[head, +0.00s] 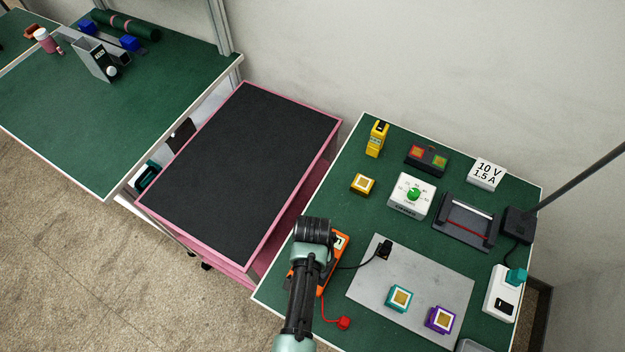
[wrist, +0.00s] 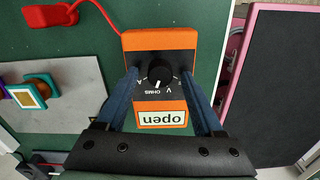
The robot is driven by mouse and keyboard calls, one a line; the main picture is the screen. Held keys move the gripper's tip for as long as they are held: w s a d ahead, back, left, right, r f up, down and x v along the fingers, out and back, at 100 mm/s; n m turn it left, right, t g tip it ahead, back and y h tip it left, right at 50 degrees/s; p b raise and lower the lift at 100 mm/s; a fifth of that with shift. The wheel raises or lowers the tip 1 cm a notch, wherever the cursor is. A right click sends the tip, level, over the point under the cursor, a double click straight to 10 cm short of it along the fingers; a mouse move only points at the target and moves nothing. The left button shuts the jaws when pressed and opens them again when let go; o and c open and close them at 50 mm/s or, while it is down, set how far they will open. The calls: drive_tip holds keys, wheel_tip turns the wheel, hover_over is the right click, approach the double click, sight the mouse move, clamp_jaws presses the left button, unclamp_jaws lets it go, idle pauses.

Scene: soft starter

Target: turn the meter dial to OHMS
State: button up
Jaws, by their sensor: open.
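The orange meter (wrist: 160,50) lies below my gripper (wrist: 159,74) in the wrist view. Its black round dial (wrist: 159,72) sits between my two blue fingers, which are open, one on each side; I cannot tell whether they touch it. A small white mark on the dial points down in the picture, near the labels OHMS and V; I cannot tell exactly which setting it marks. The display (wrist: 161,117) reads "open", upside down in this view. In the head view the meter (head: 338,258) is partly covered by my arm, and my fingertips are hidden.
A red lead ends in a red clip (head: 344,323), and a black lead reaches a black clip (head: 385,250) on a grey plate (head: 368,288). A teal block (head: 399,298) and a purple block (head: 440,319) stand on the plate. A white box with a green knob (head: 413,194) stands behind.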

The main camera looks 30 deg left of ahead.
wheel_tip(320, 180, up, 13)
drive_tip(key=b, duration=0.1)
idle(0.6)
idle(0.4)
